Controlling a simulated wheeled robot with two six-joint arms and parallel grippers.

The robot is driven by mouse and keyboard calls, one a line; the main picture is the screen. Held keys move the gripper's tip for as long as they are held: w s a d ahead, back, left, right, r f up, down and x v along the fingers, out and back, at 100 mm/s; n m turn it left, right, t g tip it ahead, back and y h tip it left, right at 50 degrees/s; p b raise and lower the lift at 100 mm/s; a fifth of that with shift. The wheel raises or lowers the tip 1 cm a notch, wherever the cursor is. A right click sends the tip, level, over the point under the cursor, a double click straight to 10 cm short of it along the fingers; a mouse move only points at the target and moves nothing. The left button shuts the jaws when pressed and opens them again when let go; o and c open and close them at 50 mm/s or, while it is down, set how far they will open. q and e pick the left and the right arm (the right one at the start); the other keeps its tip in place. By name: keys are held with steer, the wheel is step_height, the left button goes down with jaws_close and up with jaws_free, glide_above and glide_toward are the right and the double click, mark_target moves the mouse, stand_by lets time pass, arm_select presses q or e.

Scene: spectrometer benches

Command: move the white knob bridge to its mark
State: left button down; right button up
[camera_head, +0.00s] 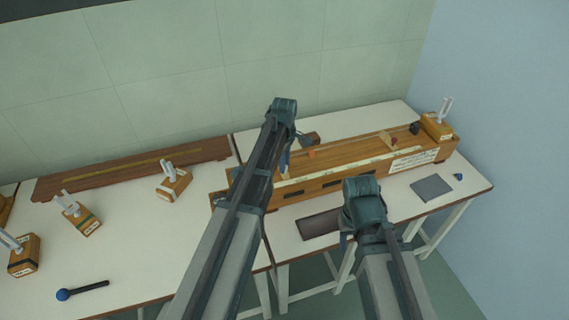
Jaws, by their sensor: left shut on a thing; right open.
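A long wooden string box (345,172) lies across the right bench, with a pale scale strip along its front edge. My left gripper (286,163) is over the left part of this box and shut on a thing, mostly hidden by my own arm. I cannot tell whether that thing is the white knob bridge, and no white knob shows clearly. A tan wedge-shaped bridge (385,138) stands on the right part of the box, with a small red piece (394,141) beside it. A small orange-red piece (311,154) is near the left gripper. My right gripper (346,240) is open, in front of the box.
A tuning fork on a wooden block (438,125) stands at the box's right end. A dark tray (318,225) and a grey pad (431,188) lie in front. The left bench holds several fork blocks (174,183), a dark board (130,170) and a blue-headed mallet (82,290).

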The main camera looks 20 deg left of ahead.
arm_select(q)
steer(key=s+a, duration=0.1)
steer(key=a, duration=0.1)
steer(key=s+a, duration=0.2)
steer(key=shift+a, duration=0.25)
steer(key=c, duration=1)
jaws_free()
steer(key=shift+c, duration=0.2)
steer(key=o, duration=0.4)
steer(key=shift+s+a, duration=0.1)
steer(key=shift+r, duration=0.15)
